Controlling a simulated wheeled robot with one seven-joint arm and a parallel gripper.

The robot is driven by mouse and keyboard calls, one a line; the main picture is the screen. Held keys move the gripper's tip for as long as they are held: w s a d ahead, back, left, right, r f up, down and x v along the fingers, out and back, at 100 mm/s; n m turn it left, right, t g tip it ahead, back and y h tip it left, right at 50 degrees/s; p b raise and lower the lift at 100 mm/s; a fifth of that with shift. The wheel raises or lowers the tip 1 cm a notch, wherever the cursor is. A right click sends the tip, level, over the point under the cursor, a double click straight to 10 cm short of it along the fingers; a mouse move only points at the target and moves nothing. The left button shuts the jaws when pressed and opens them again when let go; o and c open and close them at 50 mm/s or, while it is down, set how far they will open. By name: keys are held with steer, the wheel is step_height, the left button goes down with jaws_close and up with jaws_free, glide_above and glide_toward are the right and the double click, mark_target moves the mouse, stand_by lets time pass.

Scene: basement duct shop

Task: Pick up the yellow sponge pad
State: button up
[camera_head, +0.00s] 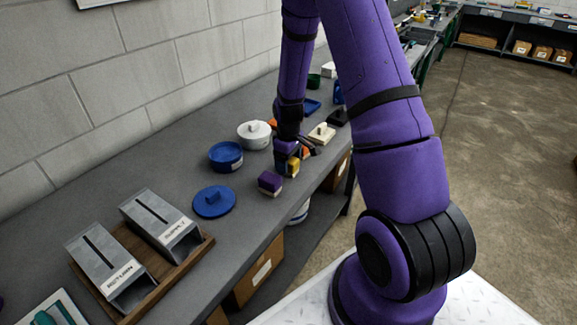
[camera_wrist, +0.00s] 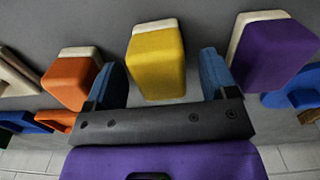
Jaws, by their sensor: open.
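The yellow sponge pad (camera_wrist: 156,64) is a block with a pale layer along one edge, on the grey bench. In the wrist view it lies between the two blue fingers of my gripper (camera_wrist: 168,76), which are open, with a gap visible on each side. In the head view the yellow sponge pad (camera_head: 293,167) shows just beside my gripper (camera_head: 288,161), partly hidden by it. An orange pad (camera_wrist: 70,80) stands close outside the left finger and a purple pad (camera_wrist: 268,52) close outside the right finger.
The purple pad (camera_head: 270,183) also shows in the head view. A blue lid (camera_head: 213,202), a blue round container (camera_head: 226,156) and a white round container (camera_head: 254,134) stand on the bench (camera_head: 190,172). Two metal duct pieces sit in a wooden tray (camera_head: 199,250). The wall borders the bench's left side.

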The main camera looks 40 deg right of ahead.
steer(key=c, duration=1)
steer(key=shift+r, duration=0.15)
